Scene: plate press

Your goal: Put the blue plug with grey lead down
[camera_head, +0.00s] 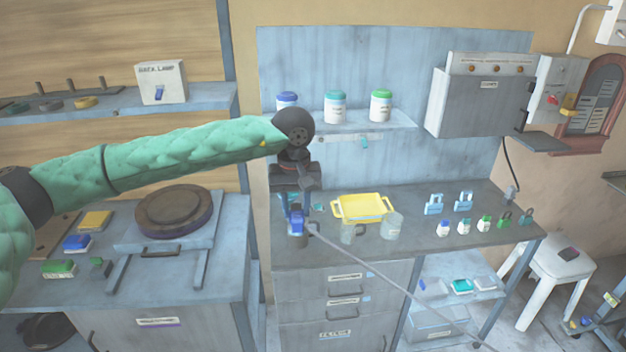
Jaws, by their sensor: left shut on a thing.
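The blue plug (297,222) is in my left gripper (297,205), which points down at the left end of the grey workbench. The grey lead (400,285) runs from the plug down to the right, across the front of the drawers to the floor. The plug is low over the bench top (440,246); I cannot tell whether it touches it. The dark wrist and fingers hide part of the plug. My right gripper is out of view.
A yellow tray (345,209) and two clear beakers (391,227) stand just right of the plug. Small bottles (443,229) and padlocks (504,219) stand farther right. A shelf with jars (335,107) is above. The left bench holds a round press plate (174,212).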

